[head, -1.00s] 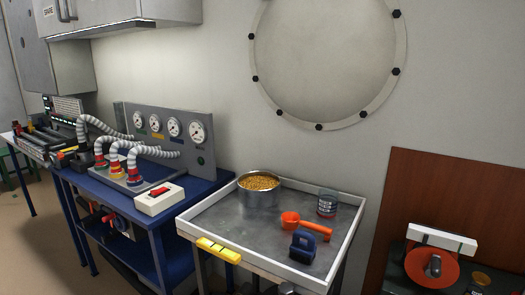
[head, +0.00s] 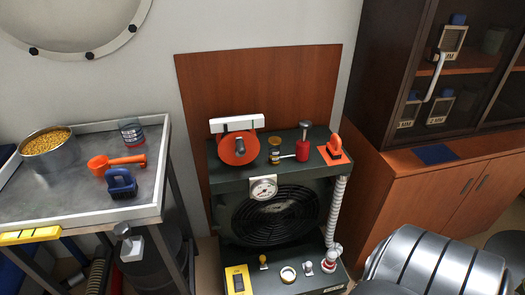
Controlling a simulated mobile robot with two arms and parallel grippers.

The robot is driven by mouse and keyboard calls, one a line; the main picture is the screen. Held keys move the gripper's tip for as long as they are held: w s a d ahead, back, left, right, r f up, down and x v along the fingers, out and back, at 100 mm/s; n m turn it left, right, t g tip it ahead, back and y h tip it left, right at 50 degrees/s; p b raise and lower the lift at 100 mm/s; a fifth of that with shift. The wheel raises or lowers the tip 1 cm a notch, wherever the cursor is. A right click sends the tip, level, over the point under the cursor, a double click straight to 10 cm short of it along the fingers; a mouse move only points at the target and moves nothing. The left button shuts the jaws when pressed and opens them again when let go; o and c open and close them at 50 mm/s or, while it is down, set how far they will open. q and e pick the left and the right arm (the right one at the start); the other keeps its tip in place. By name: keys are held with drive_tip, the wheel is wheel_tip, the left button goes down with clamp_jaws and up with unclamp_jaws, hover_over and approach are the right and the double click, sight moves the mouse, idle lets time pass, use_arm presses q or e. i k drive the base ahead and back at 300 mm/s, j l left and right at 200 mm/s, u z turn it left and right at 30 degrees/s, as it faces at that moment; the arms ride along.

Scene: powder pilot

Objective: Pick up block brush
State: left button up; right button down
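The block brush appears to be the dark blue block with a raised handle (head: 121,183). It sits on the grey metal tray table (head: 60,205) at the left of the head view, close to the tray's front right rim. Neither of my grippers shows in the head view.
A raised white rim edges the tray. A dark green machine (head: 280,215) stands to the right, then a ribbed metal drum (head: 435,265).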

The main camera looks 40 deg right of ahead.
sight(334, 149)
drive_tip(key=z, duration=1.95)
